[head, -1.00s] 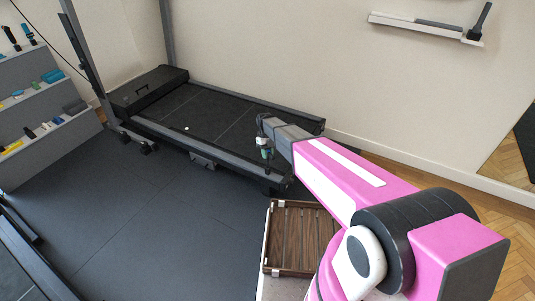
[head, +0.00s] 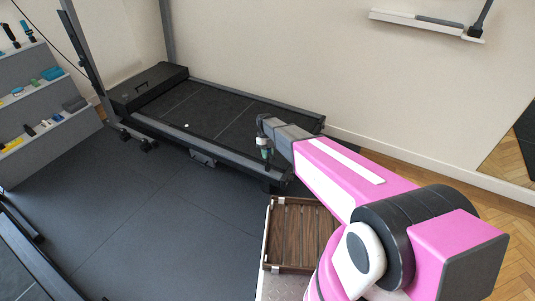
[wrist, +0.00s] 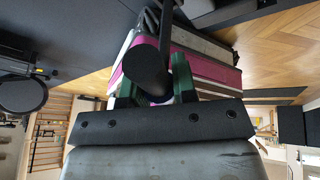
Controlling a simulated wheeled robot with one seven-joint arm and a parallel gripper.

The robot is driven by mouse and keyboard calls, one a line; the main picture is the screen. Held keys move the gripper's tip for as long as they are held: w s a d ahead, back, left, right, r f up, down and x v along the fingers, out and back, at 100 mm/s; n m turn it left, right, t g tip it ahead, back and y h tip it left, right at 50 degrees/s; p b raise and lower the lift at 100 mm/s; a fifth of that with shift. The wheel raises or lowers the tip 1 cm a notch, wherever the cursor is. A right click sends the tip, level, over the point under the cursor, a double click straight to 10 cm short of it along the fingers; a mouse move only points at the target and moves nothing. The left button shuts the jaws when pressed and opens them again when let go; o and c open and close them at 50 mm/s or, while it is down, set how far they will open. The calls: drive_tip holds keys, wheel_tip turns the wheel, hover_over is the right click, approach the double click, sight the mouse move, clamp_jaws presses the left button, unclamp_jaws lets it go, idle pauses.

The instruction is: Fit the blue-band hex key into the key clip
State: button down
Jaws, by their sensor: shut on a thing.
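My gripper (head: 265,154) hangs at the end of my pink and white arm, in front of the near end of the treadmill in the head view. In the wrist view its two dark green fingers (wrist: 153,88) are closed on a dark, rod-like thing with a thick round end (wrist: 148,70). It appears to be the hex key. Its blue band cannot be made out, and the fingers hide part of it. I cannot pick out the key clip in either view.
A slatted brown wooden tray (head: 268,240) lies below my gripper. A dark treadmill (head: 215,112) stands behind. A grey shelf unit (head: 65,140) with several small items is at the left. A white wall shelf (head: 400,22) is at upper right.

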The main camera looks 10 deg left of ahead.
drive_tip(key=shift+f, duration=0.3)
drive_tip(key=c, duration=0.8)
unclamp_jaws()
drive_tip(key=v, duration=1.1)
drive_tip(key=shift+f, duration=0.1)
drive_tip(key=s+d+r+n+t, duration=0.1)
drive_tip(key=s+d+r+n, duration=0.3)
drive_tip(key=s+d+n, duration=0.3)
drive_tip(key=s+d+r+n+t+y, duration=0.1)
drive_tip(key=s+d+r+n, duration=0.3)
drive_tip(key=s+d+n, duration=0.4)
drive_tip(key=s+d+r+n+t, duration=0.2)
drive_tip(key=s+d+r+n, duration=0.3)
drive_tip(key=d+n, duration=0.8)
drive_tip(key=shift+s+d+r+t, duration=0.1)
drive_tip(key=shift+s+d+t, duration=0.3)
drive_tip(key=shift+s+d, duration=1.05)
